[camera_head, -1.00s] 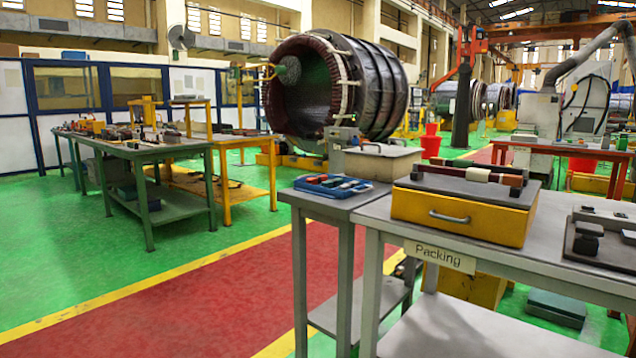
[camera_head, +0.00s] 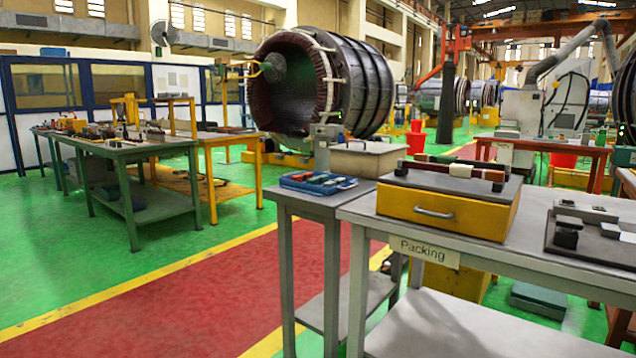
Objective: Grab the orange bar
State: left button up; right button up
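A bar with reddish-brown to orange ends and a white middle (camera_head: 459,170) lies across the dark top of a yellow box (camera_head: 446,210) on the packing table (camera_head: 372,208). A dark bar (camera_head: 440,159) lies just behind it. A blue tray (camera_head: 318,189) on the small grey table to the left holds several small bars, some of them reddish. I cannot tell for sure which one is the orange bar. Neither of my grippers is in view.
A dark board with grey and black blocks (camera_head: 590,243) lies on the packing table's right. A beige box (camera_head: 367,160) stands behind the blue tray. A green workbench (camera_head: 128,152) stands at left. The red and green floor (camera_head: 200,290) at front left is clear.

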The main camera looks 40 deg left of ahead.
aim_at(301, 178)
jog(key=u, duration=1.3)
jog(key=i+j+z, duration=0.1)
jog(key=z, duration=0.65)
jog(key=i+j+z, duration=0.45)
jog(key=j, duration=0.2)
jog(key=j+z, duration=0.25)
jog(key=i+j, duration=0.15)
jog(key=j, duration=0.3)
jog(key=i+j+z, duration=0.1)
jog(key=j, duration=0.35)
jog(key=i+j+z, duration=0.1)
jog(key=j, duration=0.35)
jog(key=i+j, duration=0.15)
jog(key=j, duration=0.35)
jog(key=i+j+z, duration=0.1)
jog(key=j, duration=0.35)
